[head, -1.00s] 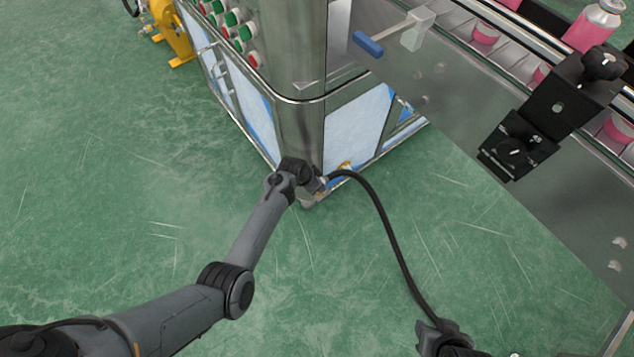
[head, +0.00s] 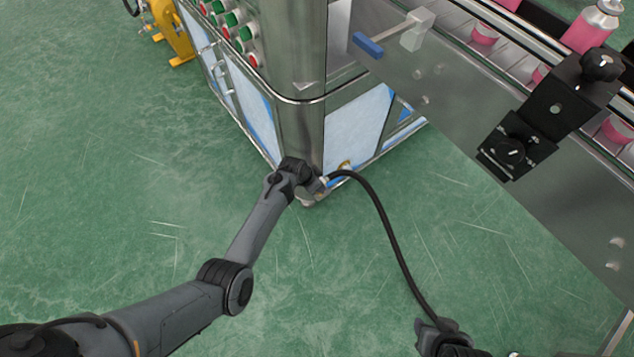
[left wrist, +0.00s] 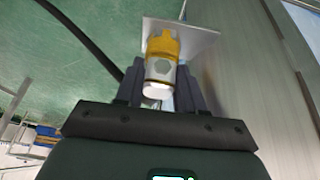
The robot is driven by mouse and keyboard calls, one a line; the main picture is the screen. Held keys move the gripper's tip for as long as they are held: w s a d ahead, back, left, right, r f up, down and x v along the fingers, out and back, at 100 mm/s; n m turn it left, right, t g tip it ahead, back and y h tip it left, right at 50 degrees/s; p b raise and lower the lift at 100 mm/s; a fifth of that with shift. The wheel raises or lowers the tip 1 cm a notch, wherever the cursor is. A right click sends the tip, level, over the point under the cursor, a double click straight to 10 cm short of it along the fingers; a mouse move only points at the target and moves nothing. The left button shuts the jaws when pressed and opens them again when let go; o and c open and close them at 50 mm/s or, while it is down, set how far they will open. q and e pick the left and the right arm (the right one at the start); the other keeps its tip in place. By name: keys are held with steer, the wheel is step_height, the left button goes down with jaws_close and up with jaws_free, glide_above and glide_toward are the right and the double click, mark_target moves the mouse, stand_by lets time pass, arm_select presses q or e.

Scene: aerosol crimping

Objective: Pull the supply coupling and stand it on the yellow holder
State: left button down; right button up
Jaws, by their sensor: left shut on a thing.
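My left gripper (head: 320,184) is at the lower corner of the steel machine, with its fingers closed around a silver coupling. In the left wrist view the coupling (left wrist: 160,72) sits between the two fingers (left wrist: 160,88). A yellow piece (left wrist: 163,43) on a flat metal plate (left wrist: 200,38) is directly at the coupling's far end; I cannot tell whether it is the holder. A small yellow part (head: 346,166) shows beside my gripper in the head view. A black hose (head: 388,230) arcs from there to the lower right. My right gripper (head: 430,335) is at the bottom edge, its fingers unclear.
The steel machine cabinet (head: 303,130) stands right behind the left gripper. A conveyor with pink cans (head: 590,28) and a black knob bracket (head: 515,148) is at the upper right. Green floor (head: 120,200) is open on the left.

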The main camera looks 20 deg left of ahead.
stand_by(0.4)
stand_by(0.3)
stand_by(0.4)
arm_select(q)
steer(key=c, duration=0.6)
jaws_free()
steer(key=shift+r+p, duration=0.15)
steer(key=shift+p, duration=0.15)
steer(key=shift+p+v, duration=3.8)
steer(key=shift+v, duration=1.5)
steer(key=shift+a, duration=0.2)
